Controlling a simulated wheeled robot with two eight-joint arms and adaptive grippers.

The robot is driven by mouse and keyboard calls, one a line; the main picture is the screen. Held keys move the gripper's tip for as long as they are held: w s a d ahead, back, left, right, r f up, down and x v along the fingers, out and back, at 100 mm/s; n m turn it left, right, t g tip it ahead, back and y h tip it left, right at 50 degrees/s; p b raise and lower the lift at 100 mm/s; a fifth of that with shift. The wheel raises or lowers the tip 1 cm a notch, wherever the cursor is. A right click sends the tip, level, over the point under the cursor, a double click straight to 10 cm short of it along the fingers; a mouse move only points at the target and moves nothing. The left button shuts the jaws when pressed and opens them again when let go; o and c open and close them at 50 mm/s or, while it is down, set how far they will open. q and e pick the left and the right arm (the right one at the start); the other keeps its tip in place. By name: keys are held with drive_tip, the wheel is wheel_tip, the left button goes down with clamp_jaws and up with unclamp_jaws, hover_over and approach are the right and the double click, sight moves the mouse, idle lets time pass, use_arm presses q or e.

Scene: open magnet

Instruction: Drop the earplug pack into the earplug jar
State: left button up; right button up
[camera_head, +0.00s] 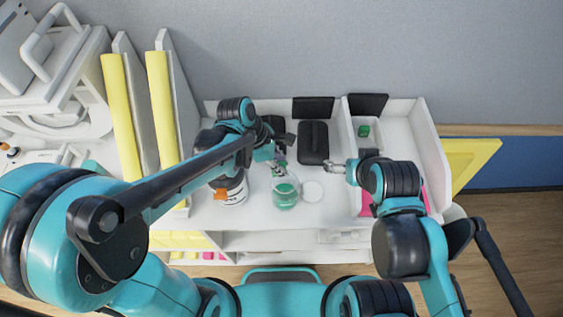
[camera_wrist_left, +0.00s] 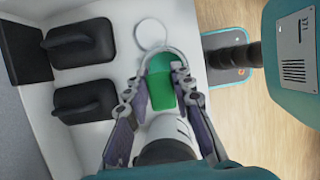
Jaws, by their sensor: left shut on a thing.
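The earplug jar (camera_head: 286,195) is a clear round jar with green contents, standing on the white bench. In the left wrist view its clear rim (camera_wrist_left: 163,49) shows beyond my fingers. My left gripper (camera_head: 279,168) is over the jar's far side in the head view. In the left wrist view the left gripper (camera_wrist_left: 157,84) is shut on the green earplug pack (camera_wrist_left: 161,92). The pack overlaps the jar there, and I cannot tell how high above the opening it is. My right gripper (camera_head: 338,167) is right of and beyond the jar; its finger opening is unclear.
A round white lid (camera_head: 312,191) lies right of the jar. A white bottle with an orange mark (camera_head: 232,190) stands left. Black cases (camera_head: 313,143) sit behind. A small green item (camera_head: 364,131) is in a white tray at right. Bench walls bound the right side.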

use_arm(q)
drive_tip(key=shift+s+f, duration=0.15)
drive_tip(key=o, duration=0.9)
drive_tip(key=v, duration=1.2)
